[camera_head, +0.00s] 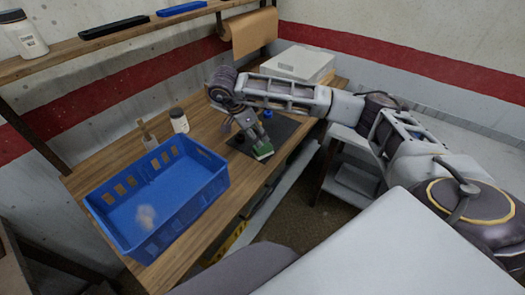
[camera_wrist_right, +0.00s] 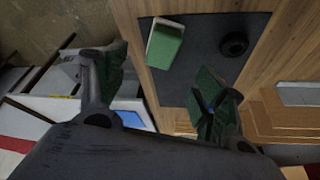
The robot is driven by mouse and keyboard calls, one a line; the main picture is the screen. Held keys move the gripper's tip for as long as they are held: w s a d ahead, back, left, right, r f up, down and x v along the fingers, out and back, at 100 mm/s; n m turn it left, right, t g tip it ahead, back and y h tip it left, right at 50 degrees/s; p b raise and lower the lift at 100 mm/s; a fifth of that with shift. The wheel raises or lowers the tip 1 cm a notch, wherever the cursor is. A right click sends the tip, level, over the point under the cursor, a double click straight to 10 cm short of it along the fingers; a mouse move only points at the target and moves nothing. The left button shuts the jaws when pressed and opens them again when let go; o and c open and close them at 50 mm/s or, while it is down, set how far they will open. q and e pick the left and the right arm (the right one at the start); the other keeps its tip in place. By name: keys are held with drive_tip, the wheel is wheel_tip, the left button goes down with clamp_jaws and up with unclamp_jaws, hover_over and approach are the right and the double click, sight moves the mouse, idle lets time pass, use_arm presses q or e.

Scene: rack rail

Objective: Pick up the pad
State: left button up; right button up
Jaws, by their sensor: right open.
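The pad, a small green block with a pale side, lies on the dark mat; it shows in the right wrist view (camera_wrist_right: 165,45) and in the head view (camera_head: 263,152). My right gripper (camera_head: 250,132) is above the mat, close to the pad in the head view. In the right wrist view my right gripper (camera_wrist_right: 165,82) has its two green-faced fingers spread wide, with nothing between them. The pad appears beyond the fingertips, apart from them. My left gripper is not in view.
The dark mat (camera_wrist_right: 195,65) also carries a black round object (camera_wrist_right: 233,44). A small blue item (camera_head: 267,114) is near my gripper. A blue crate (camera_head: 205,190), a white-capped bottle (camera_head: 179,121) and a brush-like item (camera_head: 147,136) stand left. A white box (camera_head: 298,64) is behind.

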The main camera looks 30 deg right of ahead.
sight(263, 147)
drive_tip(key=x, duration=0.3)
drive_tip(key=shift+f, duration=0.1)
drive_tip(key=shift+d+f, duration=0.25)
drive_tip(key=shift+f, duration=0.5)
drive_tip(key=p+x, duration=0.1)
drive_tip(key=x, duration=0.2)
drive_tip(key=shift+d+f, duration=0.1)
drive_tip(key=shift+f, duration=0.2)
drive_tip(key=shift+d+f, duration=0.1)
drive_tip(key=shift+f, duration=0.2)
drive_tip(key=shift+d+f, duration=0.1)
drive_tip(key=shift+f, duration=0.15)
drive_tip(key=c, duration=1.2)
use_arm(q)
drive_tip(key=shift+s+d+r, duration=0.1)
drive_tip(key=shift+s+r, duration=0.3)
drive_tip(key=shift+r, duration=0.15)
